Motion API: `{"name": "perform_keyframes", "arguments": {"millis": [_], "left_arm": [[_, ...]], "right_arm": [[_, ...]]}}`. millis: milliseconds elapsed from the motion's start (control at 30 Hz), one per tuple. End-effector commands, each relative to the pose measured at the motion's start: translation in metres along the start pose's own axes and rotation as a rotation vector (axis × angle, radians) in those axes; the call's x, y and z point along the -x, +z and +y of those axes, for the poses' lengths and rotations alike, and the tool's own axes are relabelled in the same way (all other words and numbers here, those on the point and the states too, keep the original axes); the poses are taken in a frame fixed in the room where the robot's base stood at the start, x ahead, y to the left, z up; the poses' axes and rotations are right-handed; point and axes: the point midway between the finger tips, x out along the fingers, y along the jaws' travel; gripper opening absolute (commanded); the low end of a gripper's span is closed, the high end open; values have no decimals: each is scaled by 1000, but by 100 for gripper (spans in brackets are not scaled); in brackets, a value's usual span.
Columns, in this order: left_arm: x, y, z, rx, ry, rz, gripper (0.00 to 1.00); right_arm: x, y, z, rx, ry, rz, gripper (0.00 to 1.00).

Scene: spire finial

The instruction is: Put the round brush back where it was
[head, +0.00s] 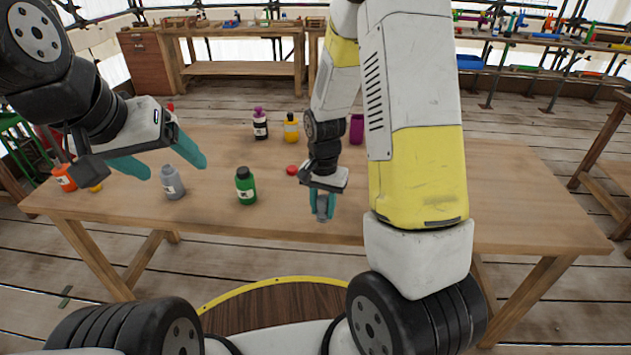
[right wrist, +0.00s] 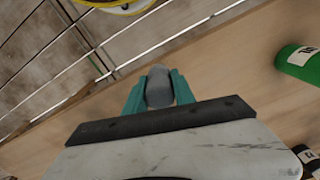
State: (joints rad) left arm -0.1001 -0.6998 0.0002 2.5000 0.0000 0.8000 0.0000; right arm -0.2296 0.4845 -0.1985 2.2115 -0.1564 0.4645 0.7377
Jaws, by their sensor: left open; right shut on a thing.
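My right gripper (head: 322,208) is over the front part of the wooden table, right of the green bottle. Its teal fingers are shut on a small grey rounded thing, taken to be the round brush (head: 322,207). In the right wrist view the grey end of the round brush (right wrist: 159,87) sits between both fingers; the rest of it is hidden. I cannot tell whether it touches the tabletop. My left gripper (head: 176,170) is open and empty over the left part of the table, its fingers wide apart near the grey bottle.
On the table (head: 510,190) stand a green bottle (head: 246,187), a grey bottle (head: 172,183), an orange bottle (head: 64,179), a black bottle with purple cap (head: 260,125), a yellow bottle (head: 290,128) and a purple container (head: 357,130). A red cap (head: 291,170) lies mid-table. The right side looks clear.

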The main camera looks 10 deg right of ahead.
Motion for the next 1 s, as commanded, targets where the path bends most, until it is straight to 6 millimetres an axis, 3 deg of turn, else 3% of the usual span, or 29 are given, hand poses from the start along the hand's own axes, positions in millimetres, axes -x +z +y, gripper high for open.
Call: {"name": "perform_keyframes", "arguments": {"millis": [200,333,567,800,1000], "left_arm": [[0,0,0,0,0,0,77],[0,0,0,0,0,0,77],[0,0,0,0,0,0,77],[0,0,0,0,0,0,77],[0,0,0,0,0,0,77]], "right_arm": [[-6,-56,-14,-1,-1,0,0],[-8,-76,-19,-1,0,-1,0],[-9,-92,-23,2,-1,-1,0],[-43,-92,-23,3,2,-3,0],[-44,-92,-23,3,-1,0,0]]}}
